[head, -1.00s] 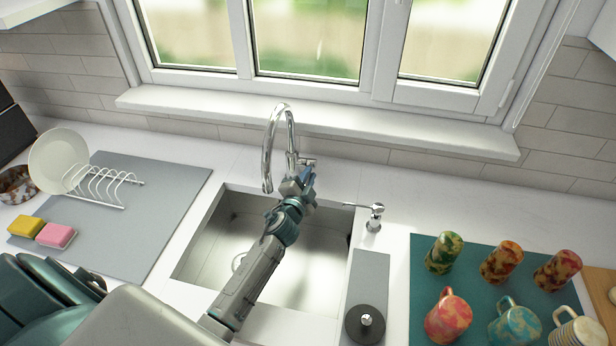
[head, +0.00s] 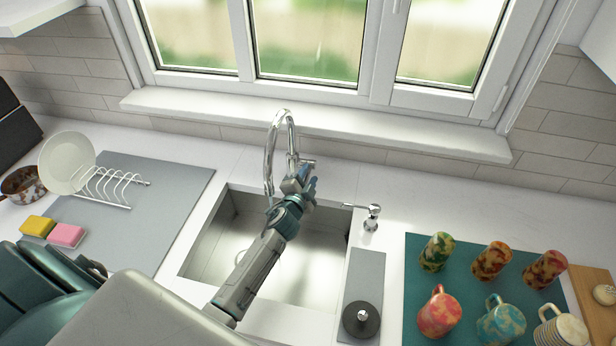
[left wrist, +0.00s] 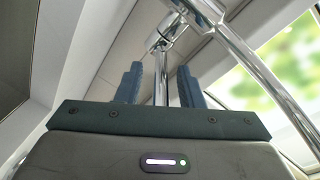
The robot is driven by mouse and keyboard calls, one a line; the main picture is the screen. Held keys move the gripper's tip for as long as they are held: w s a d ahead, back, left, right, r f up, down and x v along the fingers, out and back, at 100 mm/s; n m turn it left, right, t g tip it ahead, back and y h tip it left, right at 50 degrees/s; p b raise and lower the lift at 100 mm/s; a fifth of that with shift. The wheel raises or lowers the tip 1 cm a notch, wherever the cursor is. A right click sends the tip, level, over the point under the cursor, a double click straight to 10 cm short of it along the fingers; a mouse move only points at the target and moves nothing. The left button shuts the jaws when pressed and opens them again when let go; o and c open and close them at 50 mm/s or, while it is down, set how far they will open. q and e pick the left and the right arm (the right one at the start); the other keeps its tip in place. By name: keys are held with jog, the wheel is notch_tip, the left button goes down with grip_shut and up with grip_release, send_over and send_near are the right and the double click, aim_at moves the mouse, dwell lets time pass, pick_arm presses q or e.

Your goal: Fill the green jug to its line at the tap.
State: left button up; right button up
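The chrome tap (head: 270,155) arches over the sink (head: 225,240); no water stream shows at its spout. My left gripper (head: 303,178) is at the tap's base, just below the small side lever (head: 308,162). In the left wrist view its two dark fingers (left wrist: 161,86) stand apart, with a slim chrome rod (left wrist: 160,75) between them and a gap on each side. The tap's body (left wrist: 160,40) shows beyond the fingertips. I see no green jug in either view. My right gripper is not in view.
A soap dispenser (head: 372,218) stands right of the sink, above a grey strip with a round black lid (head: 361,319). Several mugs and tumblers stand on a teal mat (head: 467,283). A dish rack (head: 115,185) and sponges (head: 67,235) are at left. The windowsill (head: 400,140) runs behind.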

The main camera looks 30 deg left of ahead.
pick_arm(q)
jog(key=s+d+b, duration=0.1)
jog(key=s+b, duration=0.1)
jog(key=s, duration=0.8)
jog(key=shift+s+d+r, duration=0.25)
jog(key=shift+s+r, duration=0.1)
jog(key=shift+r, duration=0.1)
